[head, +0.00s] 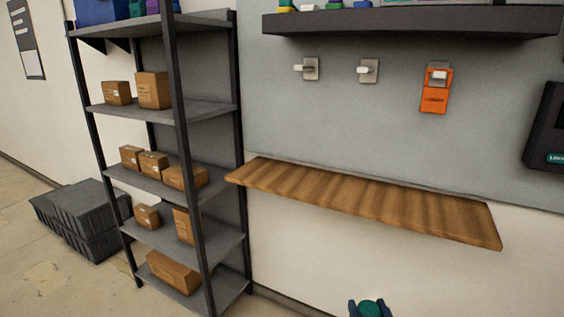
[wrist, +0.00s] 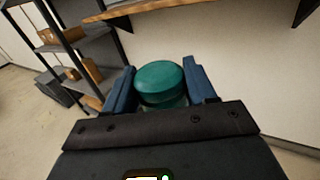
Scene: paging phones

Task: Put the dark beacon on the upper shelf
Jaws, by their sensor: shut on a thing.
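A dark green, round-topped beacon (wrist: 160,84) is between the blue fingers of my gripper (wrist: 158,70) in the wrist view. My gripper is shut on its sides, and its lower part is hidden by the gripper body. In the head view the beacon's top (head: 369,308) shows at the bottom edge, below the wooden shelf and in front of the wall. The dark upper shelf (head: 410,22) runs along the top right of the head view. Several small coloured things stand on it, cut off by the frame. The wooden lower shelf (head: 365,200) is bare.
A metal rack (head: 190,110) with several cardboard boxes stands left of the wooden shelf. Grey crates (head: 85,215) are on the floor beyond it. Between the shelves are wall fittings, one with an orange tag (head: 434,98). A dark wall box (head: 548,130) is at the right.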

